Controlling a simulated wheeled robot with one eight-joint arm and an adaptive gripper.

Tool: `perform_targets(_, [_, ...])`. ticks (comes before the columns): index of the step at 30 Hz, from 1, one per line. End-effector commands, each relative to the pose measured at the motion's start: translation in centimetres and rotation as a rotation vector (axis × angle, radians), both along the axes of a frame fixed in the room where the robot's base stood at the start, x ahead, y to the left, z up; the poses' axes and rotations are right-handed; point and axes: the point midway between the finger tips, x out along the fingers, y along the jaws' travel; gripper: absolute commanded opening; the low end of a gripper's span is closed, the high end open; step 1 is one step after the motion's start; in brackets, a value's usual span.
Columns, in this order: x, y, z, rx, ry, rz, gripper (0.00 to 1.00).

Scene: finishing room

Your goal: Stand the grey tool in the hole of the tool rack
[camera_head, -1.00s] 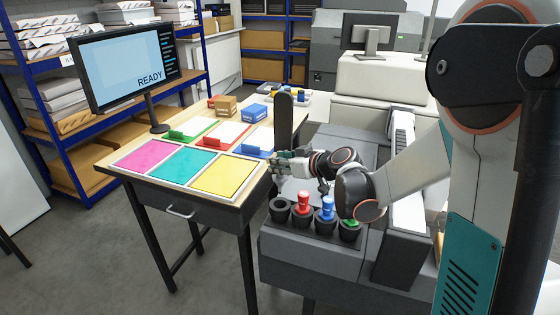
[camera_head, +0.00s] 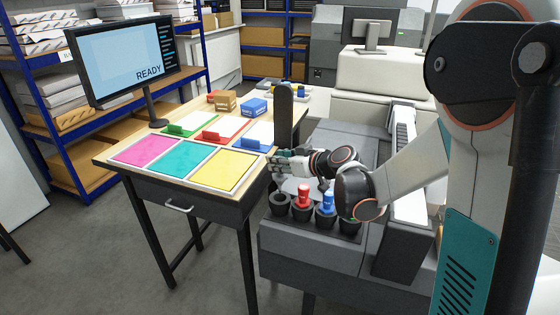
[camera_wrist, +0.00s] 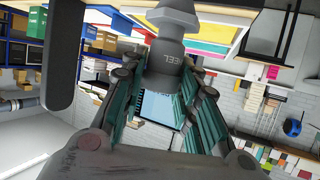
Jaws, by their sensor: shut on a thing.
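The grey tool (camera_wrist: 170,62) shows at the top middle of the wrist view, with lettering on its side and a wider end at the top. My gripper (camera_wrist: 164,84) is shut on it, with a green-lined finger on each side. In the head view my gripper (camera_head: 284,164) is beyond the tool rack (camera_head: 318,226) and above it, near the table's right edge. The tool is hard to make out there. The rack's leftmost hole (camera_head: 280,204) looks empty. A red tool (camera_head: 304,196) and a blue tool (camera_head: 327,200) stand in the holes to its right. My arm partly hides the rightmost hole.
A wooden table (camera_head: 105,163) with coloured panels and small blocks stands left of the rack. A tall dark post (camera_head: 284,112) rises behind my gripper. A monitor (camera_head: 130,62) stands on the table. Grey machinery (camera_head: 345,165) lies behind and right of the rack.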

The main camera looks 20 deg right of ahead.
Motion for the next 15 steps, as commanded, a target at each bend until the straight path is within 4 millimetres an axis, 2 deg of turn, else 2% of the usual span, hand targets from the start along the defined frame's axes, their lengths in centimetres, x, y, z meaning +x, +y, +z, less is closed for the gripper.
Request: perform_targets(15, [0.0, 0.0, -2.0, 0.0, 0.0, 0.0, 0.05])
